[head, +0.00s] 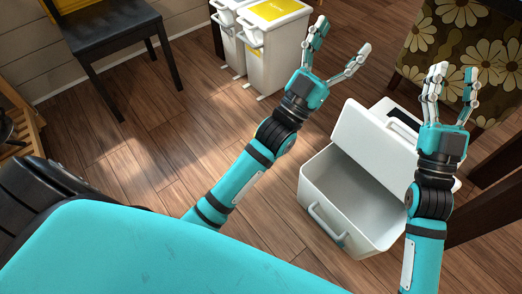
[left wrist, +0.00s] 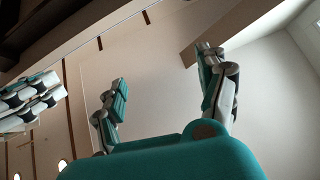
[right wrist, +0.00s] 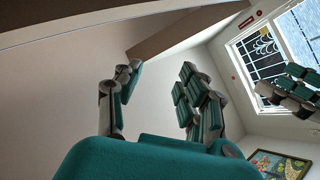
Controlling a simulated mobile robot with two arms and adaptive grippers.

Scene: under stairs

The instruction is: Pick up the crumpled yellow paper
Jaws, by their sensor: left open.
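I do not see a crumpled yellow paper in any view. My left gripper (head: 341,42) is raised in the head view with its fingers spread wide and nothing between them. Its spread fingers also show in the left wrist view (left wrist: 162,75). My right gripper (head: 454,82) is at the right of the head view, above the open white box. Its fingers stand apart and hold nothing, as the right wrist view (right wrist: 158,78) also shows.
An open white box (head: 322,215) with a tilted lid (head: 370,140) stands on the wooden floor (head: 130,180). White bins (head: 275,60), one yellow-topped, stand at the back. A dark chair (head: 105,40) is at upper left, a flowered seat (head: 455,45) at upper right. Floor at left centre is clear.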

